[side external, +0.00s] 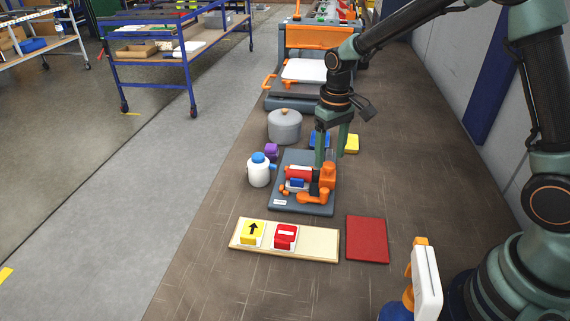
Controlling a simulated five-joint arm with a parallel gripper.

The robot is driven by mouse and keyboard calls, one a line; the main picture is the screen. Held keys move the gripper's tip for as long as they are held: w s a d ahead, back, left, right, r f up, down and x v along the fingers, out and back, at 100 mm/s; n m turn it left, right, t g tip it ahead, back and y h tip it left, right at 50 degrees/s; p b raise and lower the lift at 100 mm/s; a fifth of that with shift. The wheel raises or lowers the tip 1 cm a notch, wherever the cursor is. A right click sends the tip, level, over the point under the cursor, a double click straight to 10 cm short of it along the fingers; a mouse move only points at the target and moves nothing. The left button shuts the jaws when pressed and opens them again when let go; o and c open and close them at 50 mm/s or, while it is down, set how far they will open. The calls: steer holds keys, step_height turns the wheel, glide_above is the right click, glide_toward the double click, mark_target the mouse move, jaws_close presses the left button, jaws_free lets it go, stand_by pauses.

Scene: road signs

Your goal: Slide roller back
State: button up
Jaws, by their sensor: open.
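A grey board (287,197) lies on the brown work surface. It carries a red cylinder (297,172) that looks like the roller, with orange parts (314,197) beside and in front of it. A small blue piece (297,183) sits just in front of the red cylinder. My gripper (324,170) reaches down over the right part of the board, open, its fingers at the orange parts right of the red cylinder. The fingers hide part of these pieces, and I cannot tell whether they touch.
A white bottle with blue cap (259,171), a purple block (271,150) and a grey pot (285,126) stand left and behind. A wooden tray (318,244) with sign tiles and a red mat (367,240) lie in front. An orange-grey machine (318,38) stands at the back.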

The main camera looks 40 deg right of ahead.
mark_target(328, 174)
steer(key=shift+f, duration=1.1)
jaws_close()
stand_by(0.7)
